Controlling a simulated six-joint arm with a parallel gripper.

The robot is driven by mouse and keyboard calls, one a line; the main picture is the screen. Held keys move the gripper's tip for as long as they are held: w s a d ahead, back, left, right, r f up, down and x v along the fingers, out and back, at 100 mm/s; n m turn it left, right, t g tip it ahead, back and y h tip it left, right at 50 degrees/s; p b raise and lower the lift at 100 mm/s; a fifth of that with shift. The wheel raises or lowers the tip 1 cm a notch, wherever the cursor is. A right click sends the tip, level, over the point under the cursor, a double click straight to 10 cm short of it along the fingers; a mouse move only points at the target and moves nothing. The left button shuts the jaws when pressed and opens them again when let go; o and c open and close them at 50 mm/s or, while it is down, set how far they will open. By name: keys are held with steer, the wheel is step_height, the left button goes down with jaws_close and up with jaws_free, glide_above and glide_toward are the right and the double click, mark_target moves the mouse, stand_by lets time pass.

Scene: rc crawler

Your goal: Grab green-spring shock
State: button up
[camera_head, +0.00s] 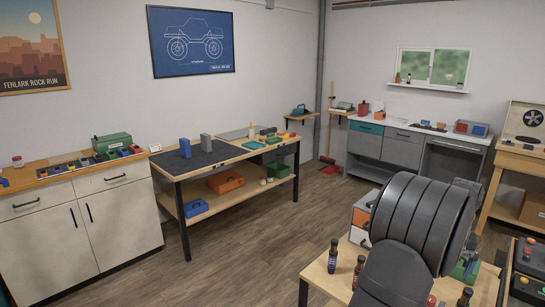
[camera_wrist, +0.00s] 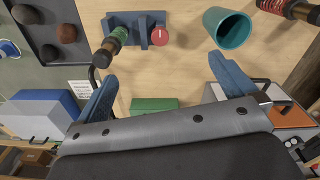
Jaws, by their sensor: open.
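In the head view my arm hides the gripper.
A teal cup (camera_wrist: 230,28) is to the right, a green block (camera_wrist: 155,104) below. Bare wood shows between the fingers.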

stand_by(0.3)
steer(key=c, duration=1.2)
steer(key=shift+o, duration=0.2)
steer(key=n+h, duration=0.2)
steer(key=n, duration=1)
glide_toward(467, 289)
steer(key=w+a, duration=0.3)
steer(key=a, duration=0.1)
step_height(467, 289, up, 4)
steer(key=s+n+h, duration=0.2)
steer(key=n, duration=1)
steer(key=x, duration=1.1)
steer(key=shift+s+d+f, duration=0.2)
steer(key=shift+s+d, duration=0.05)
steer(key=shift+d, duration=0.1)
steer(key=shift+h, duration=0.3)
steer(key=shift+s+x, duration=0.15)
steer(key=shift+x, duration=1.15)
steer(key=shift+s+x, duration=0.15)
steer(key=shift+x, duration=1.15)
